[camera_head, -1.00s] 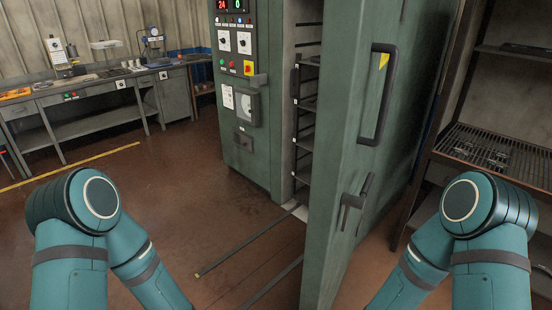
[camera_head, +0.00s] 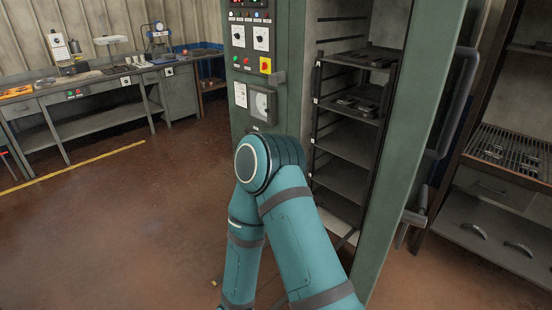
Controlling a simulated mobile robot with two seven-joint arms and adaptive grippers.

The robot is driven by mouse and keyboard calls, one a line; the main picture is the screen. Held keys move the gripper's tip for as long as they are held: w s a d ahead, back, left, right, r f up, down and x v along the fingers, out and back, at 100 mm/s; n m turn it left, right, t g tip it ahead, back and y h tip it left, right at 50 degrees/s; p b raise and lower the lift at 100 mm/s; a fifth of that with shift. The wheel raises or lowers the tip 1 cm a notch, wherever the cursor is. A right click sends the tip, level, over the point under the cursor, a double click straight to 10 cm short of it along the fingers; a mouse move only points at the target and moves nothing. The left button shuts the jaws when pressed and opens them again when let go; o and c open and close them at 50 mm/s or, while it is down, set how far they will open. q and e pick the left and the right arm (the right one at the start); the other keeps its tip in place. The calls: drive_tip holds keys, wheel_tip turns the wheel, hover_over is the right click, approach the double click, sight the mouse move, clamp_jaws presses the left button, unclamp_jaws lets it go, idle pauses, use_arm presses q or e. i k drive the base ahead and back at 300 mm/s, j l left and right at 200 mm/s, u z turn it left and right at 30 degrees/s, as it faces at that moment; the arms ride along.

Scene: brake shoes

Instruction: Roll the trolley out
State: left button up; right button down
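The trolley (camera_head: 318,110) is a dark shelf rack inside the tall green oven cabinet. Its shelves show through the open doorway, and dark parts (camera_head: 358,103) lie on at least one upper shelf. Its lower left part is hidden behind my arm. The cabinet door (camera_head: 412,130) stands open on the right, with its long handle (camera_head: 455,100) on the outer face. One teal arm, apparently my right, crosses in front of the cabinet with its elbow high. Neither gripper is in view, so their hold cannot be seen.
The control panel (camera_head: 252,45) is left of the doorway. Floor rails before the cabinet are mostly hidden by my arm. A workbench (camera_head: 100,88) stands at the back left, and a rack with a wire shelf (camera_head: 510,152) on the right. The floor on the left is clear.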

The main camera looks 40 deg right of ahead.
sight(346, 182)
drive_tip(key=i+j+z, duration=0.15)
drive_tip(key=i, duration=0.25)
drive_tip(key=i+j+z, duration=0.2)
drive_tip(key=i, duration=0.25)
drive_tip(key=i+z, duration=0.2)
drive_tip(key=z, duration=0.3)
drive_tip(key=i+z, duration=0.2)
drive_tip(key=z, duration=0.25)
drive_tip(key=i+j+z, duration=0.1)
drive_tip(key=z, duration=0.4)
drive_tip(key=i+j+z, duration=0.1)
drive_tip(key=i+z, duration=0.2)
drive_tip(key=i+j+z, duration=0.25)
drive_tip(key=i+j, duration=0.35)
drive_tip(key=i, duration=0.15)
drive_tip(key=i+j, duration=0.3)
drive_tip(key=i, duration=0.2)
drive_tip(key=i+j+z, duration=0.1)
drive_tip(key=i+j, duration=0.25)
drive_tip(key=i, duration=0.15)
